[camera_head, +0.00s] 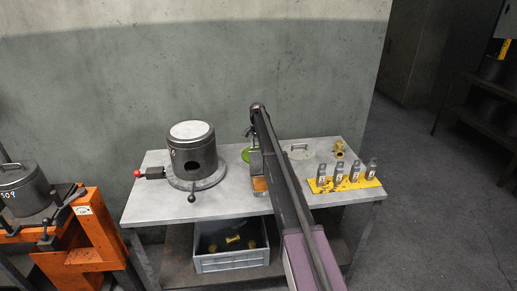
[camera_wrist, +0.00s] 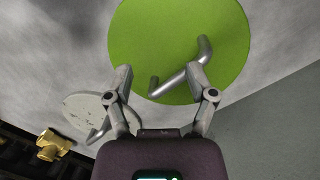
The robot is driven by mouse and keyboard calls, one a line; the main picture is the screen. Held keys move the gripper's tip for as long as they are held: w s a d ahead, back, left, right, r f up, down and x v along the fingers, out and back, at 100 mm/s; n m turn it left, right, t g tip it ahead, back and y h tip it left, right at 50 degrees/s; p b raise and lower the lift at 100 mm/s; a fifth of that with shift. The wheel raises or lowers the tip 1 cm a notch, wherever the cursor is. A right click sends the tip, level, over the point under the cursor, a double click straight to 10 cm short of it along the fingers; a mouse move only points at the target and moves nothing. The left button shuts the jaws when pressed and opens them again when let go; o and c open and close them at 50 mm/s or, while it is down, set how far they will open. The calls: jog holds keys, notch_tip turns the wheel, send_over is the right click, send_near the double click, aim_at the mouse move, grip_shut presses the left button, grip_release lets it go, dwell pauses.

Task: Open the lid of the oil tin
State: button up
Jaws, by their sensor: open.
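A round green disc (camera_wrist: 222,25) with a bent metal handle (camera_wrist: 178,80) fills the upper middle of the wrist view. It looks like the tin's lid, but the tin's body is not clear. In the head view the green disc (camera_head: 246,155) shows beside my arm on the grey table, partly hidden by it. My gripper (camera_wrist: 158,70) is open, with its fingers apart. In the picture, the lower part of the handle lies between the fingers and the right fingertip overlaps the bar. I cannot tell if they touch.
A grey disc with a small handle (camera_head: 299,152), a brass fitting (camera_head: 339,149) and a yellow rack (camera_head: 350,184) with several tagged pieces stand to the right on the table. A dark cylindrical furnace (camera_head: 193,154) stands left. A grey crate (camera_head: 231,262) sits below.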

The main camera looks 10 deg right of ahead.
jog(key=shift+w+d+f+b, duration=0.1)
jog(key=shift+w+f+b, duration=0.2)
jog(key=shift+w, duration=0.55)
jog(key=shift+w+d+f+b, duration=0.15)
jog(key=shift+w+f, duration=0.1)
jog(key=shift+w, duration=0.75)
jog(key=shift+r, duration=0.1)
